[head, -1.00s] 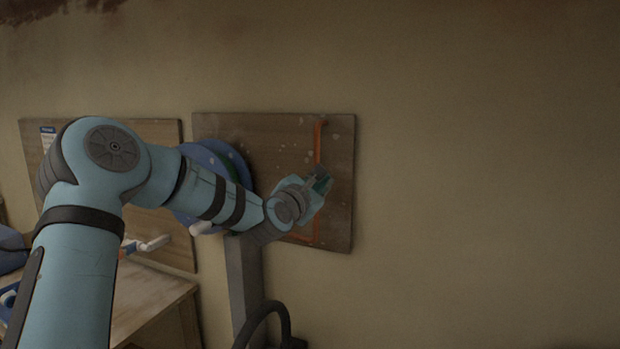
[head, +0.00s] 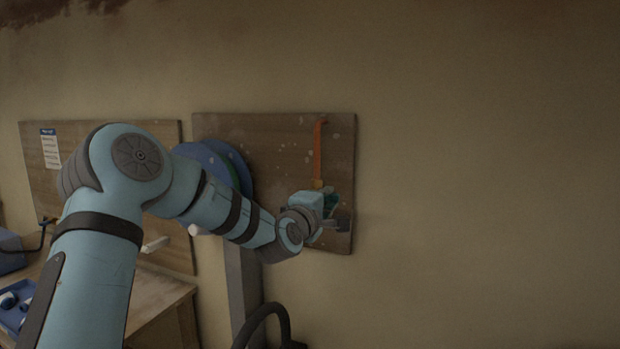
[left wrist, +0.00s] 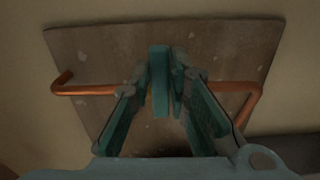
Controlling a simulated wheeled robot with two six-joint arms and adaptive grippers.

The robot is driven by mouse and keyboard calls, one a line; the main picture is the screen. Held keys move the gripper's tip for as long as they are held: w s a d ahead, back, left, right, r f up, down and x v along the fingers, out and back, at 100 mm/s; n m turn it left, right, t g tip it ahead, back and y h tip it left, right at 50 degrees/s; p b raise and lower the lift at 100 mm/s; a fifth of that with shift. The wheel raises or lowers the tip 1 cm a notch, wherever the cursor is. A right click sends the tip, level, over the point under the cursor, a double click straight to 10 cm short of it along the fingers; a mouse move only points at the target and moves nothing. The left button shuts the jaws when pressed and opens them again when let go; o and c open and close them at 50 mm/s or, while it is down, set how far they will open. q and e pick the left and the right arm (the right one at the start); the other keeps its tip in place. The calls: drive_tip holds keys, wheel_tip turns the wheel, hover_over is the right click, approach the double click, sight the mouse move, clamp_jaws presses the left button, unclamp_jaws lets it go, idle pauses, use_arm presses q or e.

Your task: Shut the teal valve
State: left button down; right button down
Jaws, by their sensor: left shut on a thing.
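The teal valve handle (left wrist: 160,80) stands across the orange-brown pipe (left wrist: 90,90) in the left wrist view. It also shows partly in the head view (head: 331,199), beside the gripper. The pipe shows in the head view (head: 319,150) as an upright length above the valve, with a brass-coloured fitting at its lower end. My left gripper (left wrist: 168,100) is shut on the handle, with a finger on either side. In the head view my left gripper (head: 328,214) hides the lower pipe and much of the valve. My right gripper is not in view.
The pipe is on a speckled wooden board (head: 275,140) on the wall. A blue disc (head: 205,158) is at that board's left edge, partly behind my arm. A wooden bench (head: 155,295) with a blue tray (head: 20,312) stands lower left. The right wall is bare.

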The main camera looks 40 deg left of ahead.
use_arm(q)
drive_tip(key=c, duration=1.6)
unclamp_jaws()
drive_tip(key=shift+f, duration=0.1)
drive_tip(key=v, duration=1.2)
drive_tip(key=shift+b, duration=0.35)
